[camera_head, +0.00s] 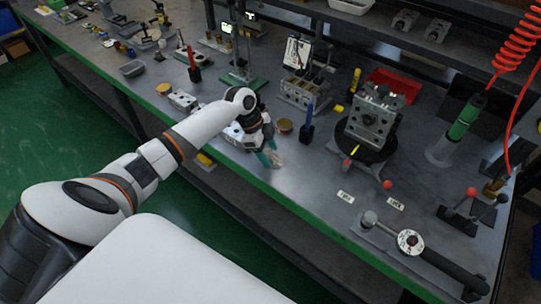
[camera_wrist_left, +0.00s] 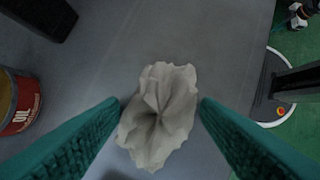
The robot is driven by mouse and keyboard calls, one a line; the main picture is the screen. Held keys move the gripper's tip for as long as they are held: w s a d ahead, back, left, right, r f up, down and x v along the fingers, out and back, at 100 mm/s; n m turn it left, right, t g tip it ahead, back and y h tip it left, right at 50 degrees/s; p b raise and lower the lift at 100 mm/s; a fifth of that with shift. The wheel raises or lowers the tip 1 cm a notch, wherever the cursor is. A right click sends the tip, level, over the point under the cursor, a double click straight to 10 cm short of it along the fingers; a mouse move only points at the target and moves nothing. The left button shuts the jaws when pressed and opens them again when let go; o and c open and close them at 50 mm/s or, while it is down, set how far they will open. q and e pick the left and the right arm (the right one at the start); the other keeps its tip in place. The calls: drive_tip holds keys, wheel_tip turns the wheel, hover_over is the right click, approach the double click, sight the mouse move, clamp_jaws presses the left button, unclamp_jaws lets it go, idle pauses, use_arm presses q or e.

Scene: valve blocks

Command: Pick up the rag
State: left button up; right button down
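The rag (camera_wrist_left: 158,115) is a crumpled, pale beige cloth lying on the grey workbench. In the left wrist view it sits between the two green fingers of my left gripper (camera_wrist_left: 160,122), which are spread apart on either side of it. In the head view my left gripper (camera_head: 267,158) points down at the bench near its front edge, and the rag (camera_head: 277,158) shows as a small pale patch at its fingertips. My left gripper is open; its right finger comes close to the rag's edge, and I cannot tell whether they touch. My right gripper is not in view.
An oil tin (camera_wrist_left: 18,103) stands left of the rag in the wrist view. In the head view a blue-handled tool (camera_head: 307,128) stands right of my left gripper. A valve block (camera_head: 374,118) on a round black base stands farther right. The bench's green front edge (camera_head: 225,160) is close.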

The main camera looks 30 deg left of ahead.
sight(268, 151)
use_arm(q)
drive_tip(key=shift+c, duration=1)
wheel_tip(268, 151, up, 10)
drive_tip(key=shift+b, duration=0.4)
